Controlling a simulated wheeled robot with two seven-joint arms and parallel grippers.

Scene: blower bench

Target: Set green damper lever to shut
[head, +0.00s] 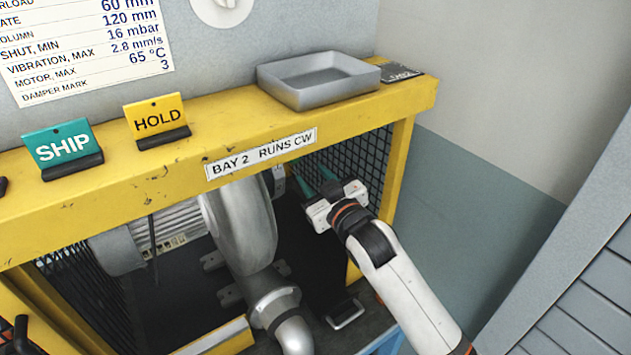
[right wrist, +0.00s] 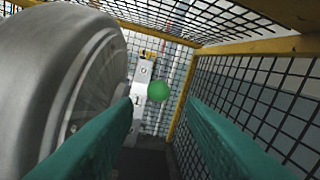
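The green damper lever shows as a round green knob (right wrist: 159,90) in the right wrist view, ahead of the fingers. Behind it is a pale scale plate (right wrist: 143,80) with a "0" above and a "1" below; the knob is just right of the plate, between the two marks in height. My right gripper (head: 315,184) reaches under the yellow beam into the cage, beside the blower. In the right wrist view its teal fingers (right wrist: 160,128) are wide apart with nothing between them, and the knob is beyond their tips. My left gripper is not in view. The head view does not show the knob.
The grey blower housing (right wrist: 55,75) is close on the left of the fingers. Black mesh (right wrist: 255,95) closes the right side. Overhead, the yellow beam (head: 350,115) carries a grey tray (head: 320,98), a SHIP sign (head: 62,146) and a HOLD sign (head: 156,118).

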